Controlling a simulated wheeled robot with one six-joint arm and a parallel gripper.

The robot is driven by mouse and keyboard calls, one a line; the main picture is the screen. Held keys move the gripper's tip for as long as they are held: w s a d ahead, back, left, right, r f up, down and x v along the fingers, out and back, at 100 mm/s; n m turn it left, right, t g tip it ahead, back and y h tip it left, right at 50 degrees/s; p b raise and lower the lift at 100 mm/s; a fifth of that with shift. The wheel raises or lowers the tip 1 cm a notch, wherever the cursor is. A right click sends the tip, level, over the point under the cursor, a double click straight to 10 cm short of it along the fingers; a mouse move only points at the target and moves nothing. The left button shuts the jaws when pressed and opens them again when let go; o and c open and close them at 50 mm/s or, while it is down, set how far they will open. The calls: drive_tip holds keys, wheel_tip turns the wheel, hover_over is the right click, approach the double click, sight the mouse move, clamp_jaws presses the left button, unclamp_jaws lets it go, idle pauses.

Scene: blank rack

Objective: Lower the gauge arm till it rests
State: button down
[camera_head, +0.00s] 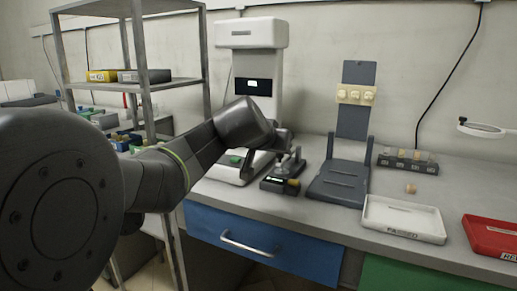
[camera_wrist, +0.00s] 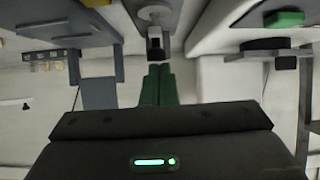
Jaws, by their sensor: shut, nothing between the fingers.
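The gauge (camera_head: 279,186) is a small dark block with a lit green display and a brass knob, near the front of the bench. A grey metal part (camera_head: 291,165), seemingly its stand or arm, rises behind it, partly covered by my wrist. In the wrist view, a grey post with a round disc (camera_wrist: 155,13) and a dark tip (camera_wrist: 155,43) lies just beyond my fingers. My gripper (camera_wrist: 158,66) is shut and empty, its green fingers together, close to the dark tip. I cannot tell whether they touch, or whether the gauge arm is raised or resting.
A tall white machine (camera_head: 251,34) with a green block (camera_head: 236,160) on its base stands left of the gauge. A dark grey stand (camera_head: 338,188) is close on the right. Farther right are a white tray (camera_head: 404,220), a red tray (camera_head: 492,236) and a block rack (camera_head: 408,164).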

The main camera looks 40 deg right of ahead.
drive_tip(key=shift+s+a+f+b, duration=0.1)
drive_tip(key=shift+f+b, duration=0.1)
drive_tip(key=shift+f, duration=0.5)
drive_tip(key=shift+s+a+f+b, duration=0.1)
drive_tip(key=shift+f+b, duration=0.1)
drive_tip(key=shift+f, duration=0.45)
wheel_tip(320, 180, up, 6)
drive_tip(key=p, duration=0.4)
drive_tip(key=s+a+f+b, duration=0.1)
drive_tip(key=s+a+f, duration=0.2)
drive_tip(key=a, duration=0.5)
drive_tip(key=shift+s+a, duration=0.15)
drive_tip(key=shift+s, duration=0.4)
drive_tip(key=w+d, duration=0.1)
drive_tip(key=d, duration=0.2)
drive_tip(key=w+d, duration=0.2)
drive_tip(key=w+d+r+b, duration=0.1)
drive_tip(key=d, duration=0.2)
drive_tip(key=shift+w+d, duration=0.2)
drive_tip(key=shift+d, duration=0.1)
drive_tip(key=shift+a+f, duration=0.1)
drive_tip(key=shift+f, duration=0.3)
